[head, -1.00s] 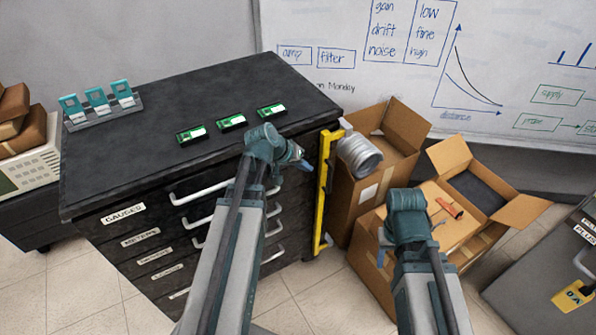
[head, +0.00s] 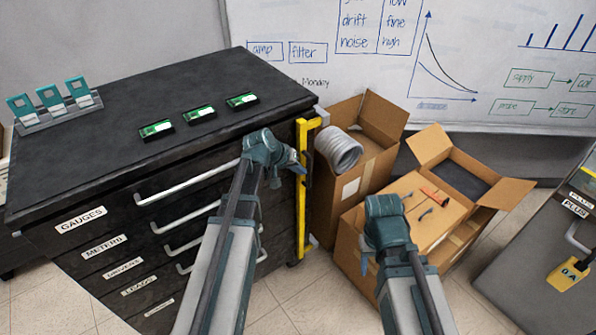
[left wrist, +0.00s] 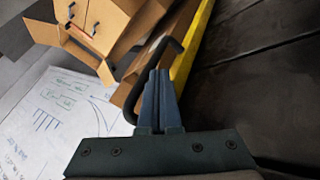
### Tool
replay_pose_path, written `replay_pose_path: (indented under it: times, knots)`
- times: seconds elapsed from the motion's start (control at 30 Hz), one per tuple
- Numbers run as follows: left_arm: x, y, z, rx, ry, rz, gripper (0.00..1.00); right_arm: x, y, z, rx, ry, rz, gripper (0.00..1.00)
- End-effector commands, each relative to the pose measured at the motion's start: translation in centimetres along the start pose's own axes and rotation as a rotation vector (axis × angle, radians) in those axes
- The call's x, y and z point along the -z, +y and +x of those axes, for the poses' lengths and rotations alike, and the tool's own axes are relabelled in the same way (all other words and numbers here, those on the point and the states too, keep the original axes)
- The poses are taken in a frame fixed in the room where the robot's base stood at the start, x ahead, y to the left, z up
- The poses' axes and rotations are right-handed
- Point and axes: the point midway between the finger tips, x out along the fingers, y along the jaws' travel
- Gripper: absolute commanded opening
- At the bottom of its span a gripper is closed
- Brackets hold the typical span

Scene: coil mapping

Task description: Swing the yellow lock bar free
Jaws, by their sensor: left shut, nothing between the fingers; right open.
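The yellow lock bar (head: 301,215) stands upright along the right front edge of the black drawer cabinet (head: 190,87). Its top bends toward the cabinet corner. My left gripper (head: 299,167) is shut and empty, with its tips at the bar's upper part; contact cannot be told. In the left wrist view, the shut fingers (left wrist: 157,98) point toward a bent black handle (left wrist: 133,82), with the yellow bar (left wrist: 190,50) just to the right. My right gripper (head: 372,262) is in front of the cardboard boxes, away from the bar; its fingers are mostly hidden.
A tall open box (head: 366,120) with a grey coil (head: 338,149) at it stands close right of the bar. Green boards (head: 199,113) and a teal rack (head: 55,106) lie on the cabinet top.

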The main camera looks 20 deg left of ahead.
Motion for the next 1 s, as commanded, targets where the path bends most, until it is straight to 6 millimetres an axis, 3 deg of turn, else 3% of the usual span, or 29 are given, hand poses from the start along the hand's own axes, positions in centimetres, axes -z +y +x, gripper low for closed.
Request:
replay_pose_path:
  times: [0.53, 0.8, 1.0]
  knots:
    - [-0.7, 1.0, 0.1, 0.034, 0.034, -0.061, 0.0, 0.0, 0.0, 0.0, 0.0, 0.0, 0.0, 0.5]
    - [-1.9, 3.4, 0.7, 0.116, 0.117, -0.215, 0.0, 0.0, 0.0, 0.0, 0.0, 0.0, 0.0, 0.5]
    - [-2.2, 5.4, 1.6, 0.114, 0.114, -0.212, 0.0, 0.0, 0.0, 0.0, 0.0, 0.0, 0.0, 0.5]
